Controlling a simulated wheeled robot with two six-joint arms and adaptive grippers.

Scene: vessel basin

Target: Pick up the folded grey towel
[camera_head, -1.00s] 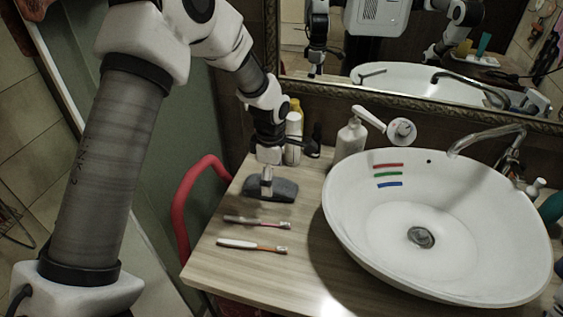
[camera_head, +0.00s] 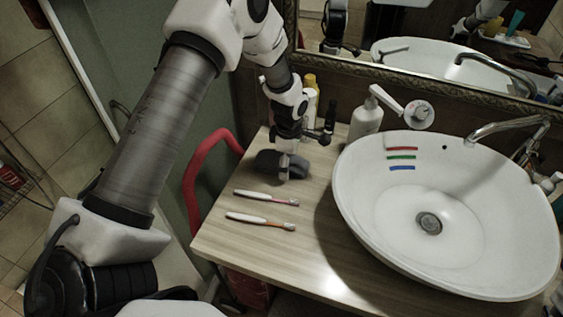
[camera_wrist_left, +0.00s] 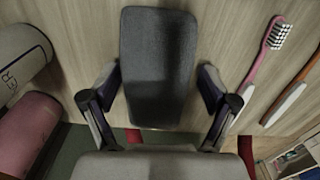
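The folded grey towel (camera_head: 268,160) lies on the wooden counter left of the basin, partly hidden by my left gripper in the head view. My left gripper (camera_head: 285,172) is down at the towel, pointing at the counter. In the left wrist view the towel (camera_wrist_left: 158,50) is a dark grey rounded block. The fingers of my left gripper (camera_wrist_left: 160,80) are open, one on each side of its lower part, with narrow gaps visible. My right gripper is not directly in view.
Two toothbrushes (camera_head: 262,220) lie on the counter in front of the towel. Bottles (camera_head: 309,100) and a soap dispenser (camera_head: 366,120) stand behind it. The white basin (camera_head: 350,200) is to the right. A red rail (camera_head: 190,185) curves beside the counter's left edge.

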